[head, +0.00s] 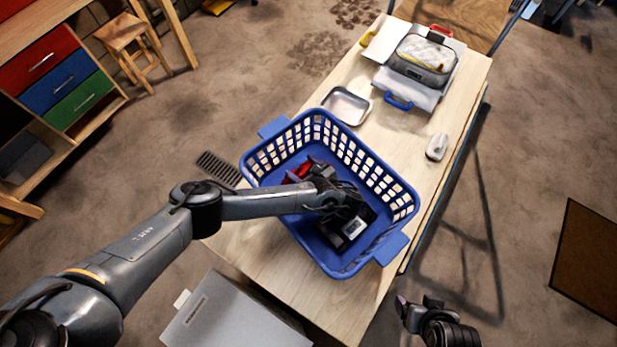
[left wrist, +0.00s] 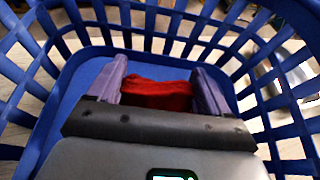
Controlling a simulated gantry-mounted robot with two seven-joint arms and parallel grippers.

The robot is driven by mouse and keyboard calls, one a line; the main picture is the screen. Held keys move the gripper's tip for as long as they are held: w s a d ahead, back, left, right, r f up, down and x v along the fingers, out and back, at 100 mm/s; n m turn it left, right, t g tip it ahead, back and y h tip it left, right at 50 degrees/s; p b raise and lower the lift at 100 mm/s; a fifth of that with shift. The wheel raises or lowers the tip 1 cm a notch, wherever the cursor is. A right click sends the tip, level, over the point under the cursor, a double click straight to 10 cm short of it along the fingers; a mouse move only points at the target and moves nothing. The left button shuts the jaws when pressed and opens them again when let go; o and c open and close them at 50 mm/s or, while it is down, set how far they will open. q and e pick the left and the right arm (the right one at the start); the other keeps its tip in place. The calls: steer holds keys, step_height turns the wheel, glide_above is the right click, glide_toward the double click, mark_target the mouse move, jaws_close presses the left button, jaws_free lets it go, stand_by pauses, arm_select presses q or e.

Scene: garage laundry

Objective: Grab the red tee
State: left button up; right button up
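The red tee (head: 301,171) lies as a small folded bundle inside the blue laundry basket (head: 401,204). My left gripper (head: 308,166) reaches down into the basket, its fingers on either side of the tee. In the left wrist view the tee (left wrist: 157,94) sits between the two purple fingers (left wrist: 160,88), which stand wide apart. It is close to both fingers; I cannot tell whether both touch it. The gripper body hides the near part of the tee. My right gripper (head: 416,309) is outside the basket, low at the right of the table, with its finger gap unclear.
The basket stands on a light wooden table (head: 285,285), its slatted walls rising around my left gripper. Behind it are a metal tray (head: 346,105), a white iron-like object (head: 437,147) and a grey case (head: 422,60). A grey box (head: 235,315) stands at the table's near left.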

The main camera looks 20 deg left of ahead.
arm_select(q)
steer(key=c, duration=0.7)
steer(key=shift+r, duration=0.1)
